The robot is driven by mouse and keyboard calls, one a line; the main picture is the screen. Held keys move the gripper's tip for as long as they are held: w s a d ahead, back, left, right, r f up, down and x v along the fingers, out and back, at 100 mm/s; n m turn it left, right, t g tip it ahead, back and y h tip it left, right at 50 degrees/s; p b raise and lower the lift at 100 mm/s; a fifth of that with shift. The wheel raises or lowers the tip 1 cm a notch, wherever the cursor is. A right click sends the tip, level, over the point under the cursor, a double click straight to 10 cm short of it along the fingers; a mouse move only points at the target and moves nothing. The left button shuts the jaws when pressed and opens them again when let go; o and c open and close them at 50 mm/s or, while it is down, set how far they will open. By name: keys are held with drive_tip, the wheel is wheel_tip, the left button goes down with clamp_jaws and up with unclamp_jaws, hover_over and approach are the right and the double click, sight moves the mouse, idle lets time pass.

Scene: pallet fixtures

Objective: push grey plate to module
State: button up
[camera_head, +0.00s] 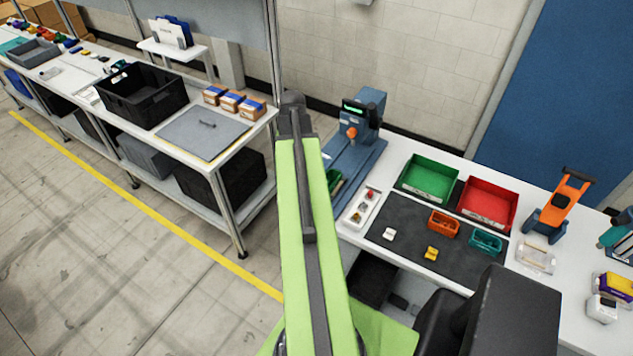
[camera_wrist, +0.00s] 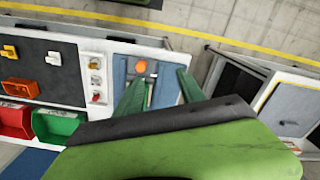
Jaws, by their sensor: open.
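A flat grey plate (camera_head: 203,131) with a dark handle lies on the left bench; its edge shows at the right of the wrist view (camera_wrist: 292,108). A blue-grey device (camera_head: 362,112) with a green display and an orange knob stands at the left end of the right bench, on a blue base (camera_head: 360,165). I cannot tell which part is the module. The orange knob (camera_wrist: 140,67) shows in the wrist view. My gripper (camera_wrist: 160,80) is open and empty, its dark green fingers over the blue base. Contact cannot be told. My arm hides part of the base in the head view.
A black crate (camera_head: 143,93) and small cardboard boxes (camera_head: 234,101) border the grey plate. Green (camera_head: 429,177) and red (camera_head: 487,202) bins and a dark mat (camera_head: 405,243) with small parts occupy the right bench. A floor gap separates the benches.

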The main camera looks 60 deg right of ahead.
drive_tip(key=s+d+r+m, duration=0.2)
drive_tip(key=s+d, duration=0.2)
drive_tip(key=s, duration=0.1)
wheel_tip(320, 180, down, 18)
drive_tip(key=b, duration=1.7)
drive_tip(key=shift+w+d, duration=0.1)
drive_tip(key=shift+r, duration=0.1)
clamp_jaws()
